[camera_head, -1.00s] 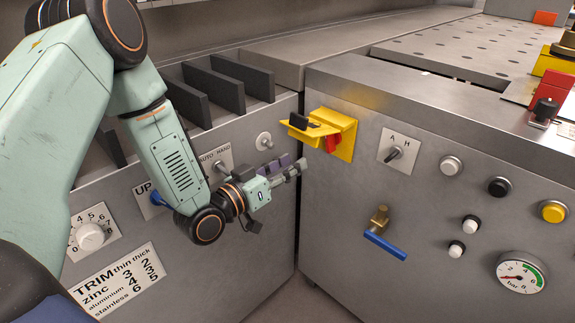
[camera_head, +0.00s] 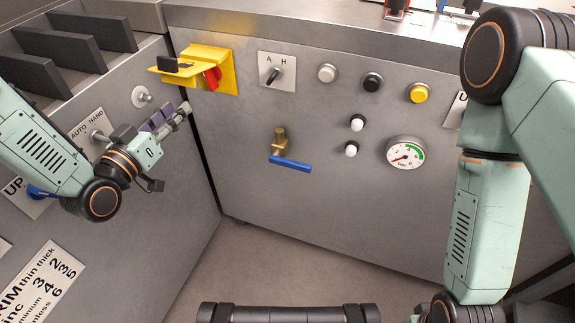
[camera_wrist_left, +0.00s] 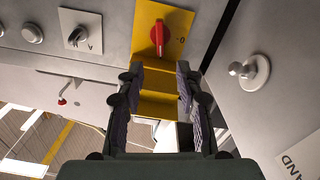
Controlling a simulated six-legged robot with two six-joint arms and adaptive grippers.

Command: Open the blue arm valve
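The valve has a brass body (camera_head: 280,140) and a blue arm (camera_head: 290,164). It sits on the front metal panel, below the yellow switch box; the blue arm lies nearly level, sloping slightly down to the right. My left gripper (camera_head: 178,114) is in front of the left panel, left of and apart from the valve. In the left wrist view its two fingers (camera_wrist_left: 160,88) stand apart with nothing held between them. The valve does not show in that view. My right arm comes down at the right, with its gripper below the picture edge.
A yellow box with a red switch (camera_head: 211,78) juts out near the left gripper. An A/H selector (camera_head: 274,73), several push buttons and a pressure gauge (camera_head: 405,154) share the valve's panel. A silver knob (camera_head: 141,97) sticks out of the left panel. Space before the valve looks clear.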

